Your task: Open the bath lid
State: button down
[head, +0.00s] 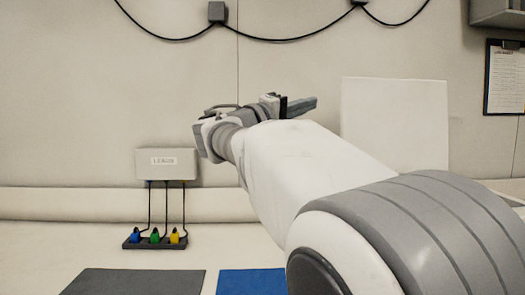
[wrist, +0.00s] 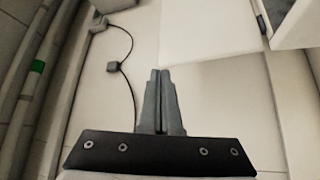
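My gripper (head: 301,106) is raised in front of the back wall, left of a plain white upright panel (head: 394,120). In the wrist view its two grey fingers (wrist: 161,75) lie together with only a thin line between them, and nothing shows held. The white panel also shows in the wrist view (wrist: 205,30), beyond the fingertips. I cannot tell whether this panel is the bath lid. No bath is clearly visible; my arm hides much of the lower right in the head view.
A labelled white box (head: 166,164) on the wall has cables down to a dark holder (head: 155,243) with blue, green and yellow plugs. A grey mat (head: 135,282) and a blue mat (head: 251,282) lie at the front. A clipboard (head: 505,78) hangs at right.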

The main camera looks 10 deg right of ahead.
jog(key=s+d+f+g+y, duration=0.2)
jog(key=s+d+f+y, duration=0.3)
jog(key=f, duration=0.5)
jog(key=s+d+f+g+y, duration=0.2)
jog(key=s+d+f+y, duration=0.15)
jog(key=s+f, duration=0.5)
jog(key=s+a+f+m+g+y+p, duration=0.1)
jog(key=s+a+f+m+y, duration=0.1)
jog(key=s+a+f+y, duration=0.5)
jog(key=s+a+f+m+y, duration=0.15)
jog(key=s+a+f, duration=0.25)
jog(key=s+f, duration=0.65)
notch_tip(320, 180, up, 20)
jog(key=p, duration=2)
jog(key=shift+w+g, duration=0.3)
jog(key=shift+d, duration=0.1)
